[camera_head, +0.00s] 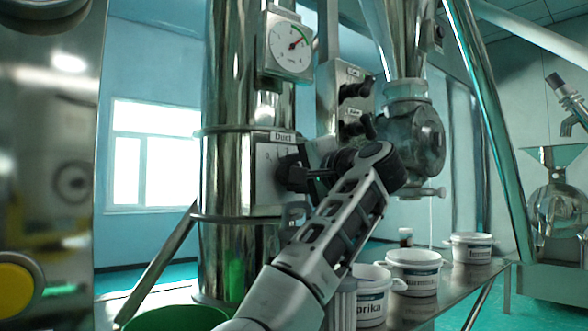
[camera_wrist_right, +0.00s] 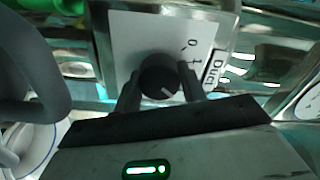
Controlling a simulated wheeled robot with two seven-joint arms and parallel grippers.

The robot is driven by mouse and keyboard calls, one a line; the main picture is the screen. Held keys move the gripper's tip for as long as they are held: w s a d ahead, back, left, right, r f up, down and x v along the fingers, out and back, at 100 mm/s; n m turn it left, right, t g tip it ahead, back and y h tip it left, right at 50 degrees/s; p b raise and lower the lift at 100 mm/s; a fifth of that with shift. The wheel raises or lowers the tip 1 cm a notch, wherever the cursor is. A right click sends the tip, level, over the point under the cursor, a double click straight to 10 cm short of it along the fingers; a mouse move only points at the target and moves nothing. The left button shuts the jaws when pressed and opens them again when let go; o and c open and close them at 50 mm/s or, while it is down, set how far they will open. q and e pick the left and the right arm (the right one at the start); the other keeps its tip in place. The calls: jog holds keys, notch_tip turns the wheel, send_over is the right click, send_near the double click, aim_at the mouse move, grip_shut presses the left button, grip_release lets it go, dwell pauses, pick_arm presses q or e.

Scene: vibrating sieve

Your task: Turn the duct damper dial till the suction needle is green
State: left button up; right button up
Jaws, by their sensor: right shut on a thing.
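The duct damper dial is a black knob (camera_wrist_right: 159,72) with a white pointer line, on a pale scale plate (camera_wrist_right: 132,32) marked "Duct". In the head view this plate (camera_head: 266,180) is on the steel duct, and the knob is mostly hidden by my gripper. My right gripper (camera_head: 292,174) is shut on the knob; the wrist view shows its two fingers (camera_wrist_right: 160,84) on either side of it. The suction gauge (camera_head: 288,48) is above on the same duct. Its needle points to the upper right, at or close to the green arc; the exact reading is too small to tell. My left gripper is out of view.
Two more black knobs (camera_head: 355,91) are on a panel right of the duct. White labelled tubs (camera_head: 414,272) stand on a steel bench (camera_head: 470,283) at lower right. A green bin (camera_head: 175,318) is below the duct. A slanted steel pole (camera_head: 490,110) is farther right.

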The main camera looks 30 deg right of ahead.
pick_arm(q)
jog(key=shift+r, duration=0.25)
pick_arm(e)
jog(key=shift+m, duration=0.6)
jog(key=o, duration=1)
jog(key=shift+s, duration=0.1)
pick_arm(q)
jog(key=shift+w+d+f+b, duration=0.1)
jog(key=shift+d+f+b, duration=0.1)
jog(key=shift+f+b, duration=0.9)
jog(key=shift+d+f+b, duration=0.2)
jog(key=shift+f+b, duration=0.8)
jog(key=shift+b, duration=0.05)
pick_arm(e)
jog(key=shift+s+d, duration=0.2)
jog(key=shift+s, duration=2.45)
jog(key=shift+s+d, duration=0.25)
jog(key=shift+s, duration=2.35)
jog(key=shift+s+d, duration=0.2)
jog(key=shift+s, duration=2.45)
